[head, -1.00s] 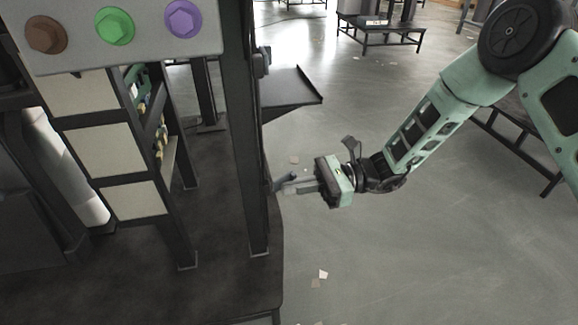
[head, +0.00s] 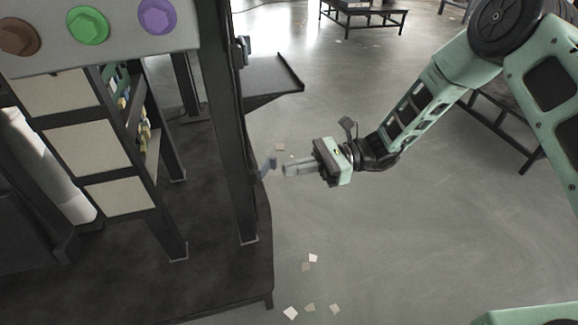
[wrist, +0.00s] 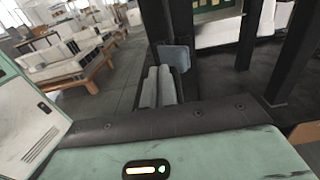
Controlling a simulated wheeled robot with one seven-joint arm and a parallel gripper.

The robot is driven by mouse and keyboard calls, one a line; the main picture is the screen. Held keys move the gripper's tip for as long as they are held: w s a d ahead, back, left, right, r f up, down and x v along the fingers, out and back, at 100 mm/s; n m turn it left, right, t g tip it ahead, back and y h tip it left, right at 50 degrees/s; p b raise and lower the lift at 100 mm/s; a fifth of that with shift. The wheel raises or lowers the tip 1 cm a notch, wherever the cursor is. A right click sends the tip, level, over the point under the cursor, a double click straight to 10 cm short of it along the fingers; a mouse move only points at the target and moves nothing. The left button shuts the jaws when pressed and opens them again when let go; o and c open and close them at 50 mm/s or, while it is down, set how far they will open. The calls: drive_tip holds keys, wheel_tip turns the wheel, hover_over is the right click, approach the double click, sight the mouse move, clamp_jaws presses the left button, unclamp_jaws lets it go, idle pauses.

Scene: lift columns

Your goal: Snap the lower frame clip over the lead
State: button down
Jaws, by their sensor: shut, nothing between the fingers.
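The lower frame clip (head: 267,168) is a small blue-grey flap that stands out from the right side of the dark frame post (head: 228,130), low down. In the wrist view the clip (wrist: 174,57) shows as a blue-grey plate just beyond my fingertips. My gripper (head: 287,170) is shut and empty, to the right of the clip with a small gap in the head view. Its pale fingers (wrist: 158,88) lie side by side in the wrist view. I cannot make out the lead at the clip, nor whether the clip is closed over it.
A second small fitting (head: 243,50) sits higher on the post. A dark shelf (head: 270,78) juts out to the right above my gripper. The dark platform (head: 225,275) ends below the post. Open grey floor with paper scraps (head: 310,260) lies around my gripper.

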drive_tip(key=shift+w+d, duration=0.15)
drive_tip(key=shift+d, duration=0.3)
drive_tip(key=shift+w, duration=0.15)
drive_tip(key=shift+w+a, duration=0.2)
drive_tip(key=shift+w, duration=0.4)
drive_tip(key=shift+w+a, duration=0.2)
drive_tip(key=shift+w, duration=0.35)
drive_tip(key=shift+s+a, duration=0.1)
drive_tip(key=shift+a, duration=0.2)
drive_tip(key=shift+s+a, duration=0.1)
drive_tip(key=shift+a, duration=0.25)
drive_tip(key=shift+s+a, duration=0.1)
drive_tip(key=shift+a, duration=0.2)
drive_tip(key=shift+d, duration=0.1)
drive_tip(key=p+v, duration=0.2)
drive_tip(key=v, duration=0.5)
idle(0.3)
